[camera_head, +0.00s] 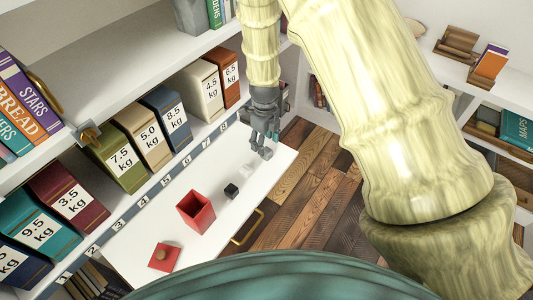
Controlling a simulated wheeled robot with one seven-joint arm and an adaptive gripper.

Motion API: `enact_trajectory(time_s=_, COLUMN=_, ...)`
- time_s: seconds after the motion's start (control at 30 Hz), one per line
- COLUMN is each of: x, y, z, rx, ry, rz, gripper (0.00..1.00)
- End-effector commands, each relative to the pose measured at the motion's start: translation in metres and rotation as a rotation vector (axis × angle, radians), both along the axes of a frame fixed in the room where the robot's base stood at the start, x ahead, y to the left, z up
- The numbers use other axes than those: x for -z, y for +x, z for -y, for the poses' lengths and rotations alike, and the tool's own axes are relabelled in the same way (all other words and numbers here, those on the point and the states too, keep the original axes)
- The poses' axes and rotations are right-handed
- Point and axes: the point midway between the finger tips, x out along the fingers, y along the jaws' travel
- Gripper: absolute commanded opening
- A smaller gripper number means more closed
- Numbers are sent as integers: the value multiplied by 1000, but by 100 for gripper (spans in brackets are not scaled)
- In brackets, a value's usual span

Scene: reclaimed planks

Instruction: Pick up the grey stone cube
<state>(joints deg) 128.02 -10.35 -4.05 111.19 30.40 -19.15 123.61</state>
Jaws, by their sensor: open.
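A small dark, near-black cube (231,191) sits on the white surface (140,221), right of an open red box (196,211). A small pale, whitish block (246,171) lies just behind it. No clearly mid-grey cube stands out, and I cannot tell which block is the grey stone one. My gripper (262,151) points down over the far end of the white surface, behind and to the right of the pale block. It is open, with nothing visible between its fingers, and appears apart from both blocks. It may hide things behind it.
A red lid with a knob (163,256) lies at the near end. A shelf of weight-labelled boxes (165,117) runs along the left of the white surface. A brass handle (247,228) marks its right edge, beyond which is plank floor (310,195).

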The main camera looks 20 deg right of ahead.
Motion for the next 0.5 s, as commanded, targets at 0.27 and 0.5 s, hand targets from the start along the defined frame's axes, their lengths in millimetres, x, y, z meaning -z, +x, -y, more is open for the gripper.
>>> enact_trajectory(time_s=0.27, x=30, y=-7, z=4, rx=0, ry=1, rz=-3, gripper=57)
enact_trajectory(time_s=0.5, x=48, y=-6, z=3, rx=-1, ry=1, rz=-1, gripper=57)
